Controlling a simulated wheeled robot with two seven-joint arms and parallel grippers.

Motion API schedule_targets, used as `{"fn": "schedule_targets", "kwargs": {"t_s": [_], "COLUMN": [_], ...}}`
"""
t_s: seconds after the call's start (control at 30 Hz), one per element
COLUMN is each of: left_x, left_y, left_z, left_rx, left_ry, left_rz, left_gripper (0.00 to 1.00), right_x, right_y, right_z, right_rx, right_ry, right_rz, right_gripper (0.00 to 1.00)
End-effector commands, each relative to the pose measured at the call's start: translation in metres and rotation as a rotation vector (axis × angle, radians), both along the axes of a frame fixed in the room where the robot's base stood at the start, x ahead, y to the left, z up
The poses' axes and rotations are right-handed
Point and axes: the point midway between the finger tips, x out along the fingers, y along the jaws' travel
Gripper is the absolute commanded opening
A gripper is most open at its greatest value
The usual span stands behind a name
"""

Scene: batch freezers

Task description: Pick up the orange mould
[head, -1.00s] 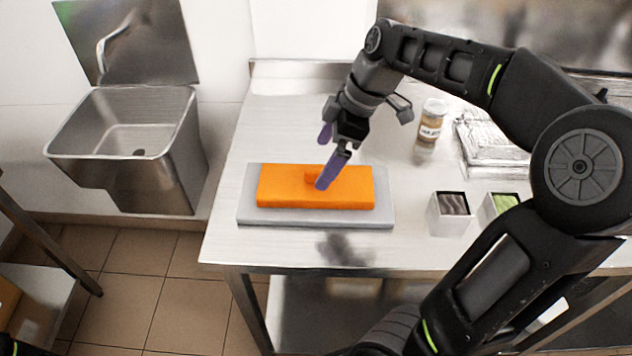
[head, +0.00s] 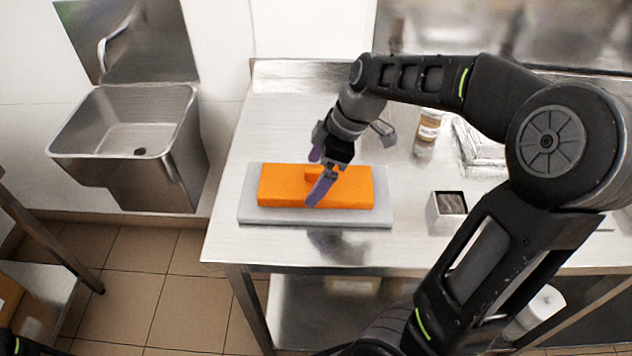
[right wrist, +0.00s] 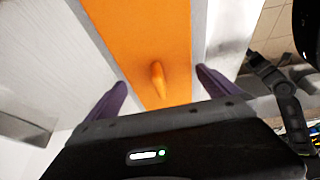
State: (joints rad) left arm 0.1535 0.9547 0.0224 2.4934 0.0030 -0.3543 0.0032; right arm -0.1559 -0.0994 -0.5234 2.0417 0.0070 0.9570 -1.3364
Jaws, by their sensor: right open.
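The orange mould (head: 345,191) is a flat block with a small raised knob on top, lying on a light grey slab (head: 246,212) on the steel table. Whether a finger touches the mould cannot be told. My left gripper is not in view.
A steel table (head: 300,247) carries a labelled jar (head: 429,128), a small square container (head: 447,207) and a wrapped stack (head: 478,145) at the right. A steel sink (head: 130,150) stands at the left. The table left of the slab is clear.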

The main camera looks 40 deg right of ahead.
Motion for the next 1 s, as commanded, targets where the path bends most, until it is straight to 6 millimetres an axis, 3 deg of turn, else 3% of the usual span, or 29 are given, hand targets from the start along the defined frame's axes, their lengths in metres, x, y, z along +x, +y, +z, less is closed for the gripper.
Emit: {"fn": "schedule_targets", "kwargs": {"t_s": [0.23, 0.87, 1.0], "left_x": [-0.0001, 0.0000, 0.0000], "left_y": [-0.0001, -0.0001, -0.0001], "left_z": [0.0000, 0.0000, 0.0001], "left_rx": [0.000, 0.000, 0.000], "left_ry": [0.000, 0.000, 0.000], "left_rz": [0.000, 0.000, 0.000], "left_gripper": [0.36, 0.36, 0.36], "right_x": [0.0001, 0.0000, 0.0002], "right_y": [-0.0001, -0.0001, -0.0001], "right_z": [0.0003, 0.0004, 0.0005], "right_rx": [0.000, 0.000, -0.001], "right_ry": [0.000, 0.000, -0.001], "right_rz": [0.000, 0.000, 0.000], "right_gripper": [1.00, 0.49, 0.48]}}
